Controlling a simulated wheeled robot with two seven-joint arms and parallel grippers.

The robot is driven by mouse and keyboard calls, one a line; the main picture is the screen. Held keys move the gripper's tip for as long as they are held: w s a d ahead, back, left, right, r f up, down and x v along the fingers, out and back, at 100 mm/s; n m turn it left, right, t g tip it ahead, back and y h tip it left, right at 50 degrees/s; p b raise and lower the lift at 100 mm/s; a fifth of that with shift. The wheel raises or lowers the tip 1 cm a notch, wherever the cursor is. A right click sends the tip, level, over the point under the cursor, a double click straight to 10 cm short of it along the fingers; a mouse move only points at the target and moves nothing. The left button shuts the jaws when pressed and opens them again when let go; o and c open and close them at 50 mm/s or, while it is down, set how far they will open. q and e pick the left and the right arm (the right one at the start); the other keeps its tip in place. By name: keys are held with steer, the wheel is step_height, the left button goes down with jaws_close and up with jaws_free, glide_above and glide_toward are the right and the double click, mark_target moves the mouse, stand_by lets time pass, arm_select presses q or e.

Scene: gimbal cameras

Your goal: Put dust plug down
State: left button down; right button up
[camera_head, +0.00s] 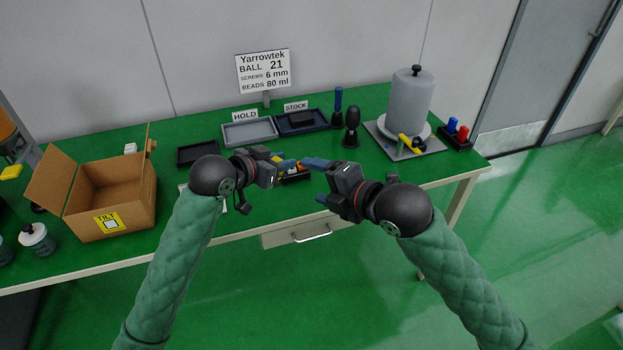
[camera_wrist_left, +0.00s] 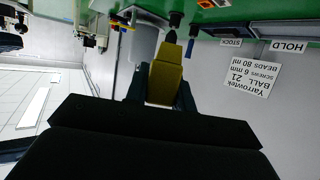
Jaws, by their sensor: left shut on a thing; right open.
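My left gripper (camera_head: 284,163) is shut on a yellow piece (camera_wrist_left: 165,82), which I take to be the dust plug. In the left wrist view the piece sits between the fingers, with its shape partly hidden by them. In the head view the left gripper is held above the front middle of the table, and the held piece is mostly hidden. My right gripper (camera_head: 318,181) is open and empty, near the front table edge, with its blue fingers spread toward the left gripper.
A small dark tray with coloured parts (camera_head: 298,176) lies between the grippers. Behind stand the grey HOLD tray (camera_head: 249,143) and dark STOCK tray (camera_head: 318,128). An open carton (camera_head: 137,205) is at left. A grey cylinder (camera_head: 408,100) stands on a plate at right.

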steer(key=shift+s+d, duration=0.1)
steer(key=shift+d, duration=0.05)
steer(key=shift+r, duration=0.1)
steer(key=shift+c, duration=0.8)
steer(key=w+d+f+g, duration=0.3)
steer(key=w+d+f, duration=0.45)
steer(key=w, duration=0.25)
arm_select(q)
steer(key=w+d+f+m+g+h, duration=0.3)
steer(key=w+f, duration=0.3)
steer(key=f, duration=0.2)
steer(key=shift+w+d+m+g, duration=0.25)
steer(key=shift+d+m+g, duration=0.35)
steer(key=shift+d+m, duration=0.15)
arm_select(e)
steer(key=w+a+f+n+y, duration=0.1)
steer(key=w+a+f, duration=0.1)
steer(key=a, duration=0.3)
steer(key=w+a+f+n+y, duration=0.1)
steer(key=w+a, duration=0.2)
steer(key=a, duration=0.3)
steer(key=shift+w+f+g, duration=0.2)
steer(key=shift+f+g, duration=0.1)
steer(key=shift+f, duration=0.05)
